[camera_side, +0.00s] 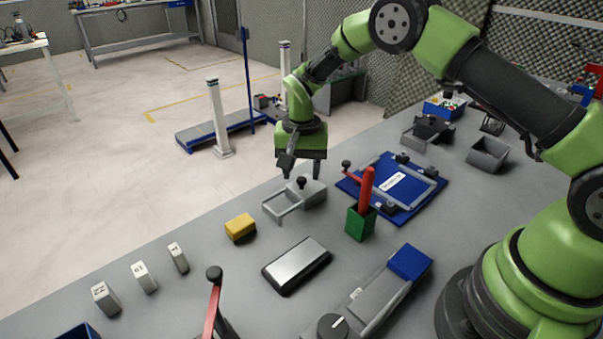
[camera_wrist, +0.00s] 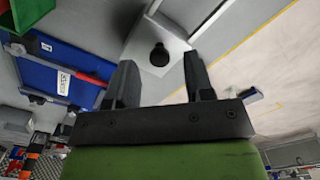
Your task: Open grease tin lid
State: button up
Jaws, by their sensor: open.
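The grease tin (camera_side: 283,208) appears to be the light grey box near the bench's far edge, with an open-looking part on its left. Its grey lid (camera_side: 313,194) carries a black knob (camera_side: 302,182) and covers the right part. My gripper (camera_side: 302,171) points down just above the knob, jaws apart and empty. In the wrist view the knob (camera_wrist: 160,55) appears between the two fingertips (camera_wrist: 160,64), with a gap on each side, over the pale lid (camera_wrist: 146,72). I cannot tell how far the fingertips are above the lid.
A green holder (camera_side: 360,224) with a red handle and a blue board (camera_side: 408,208) with a grey frame stand to the right. A yellow block (camera_side: 240,228) and a silver-topped black box (camera_side: 297,266) are nearer. Bare bench surrounds the tin.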

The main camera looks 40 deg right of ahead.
jog(key=shift+f, duration=0.75)
grip_shut()
jog(key=a, duration=0.5)
jog(key=shift+a, duration=0.35)
grip_release()
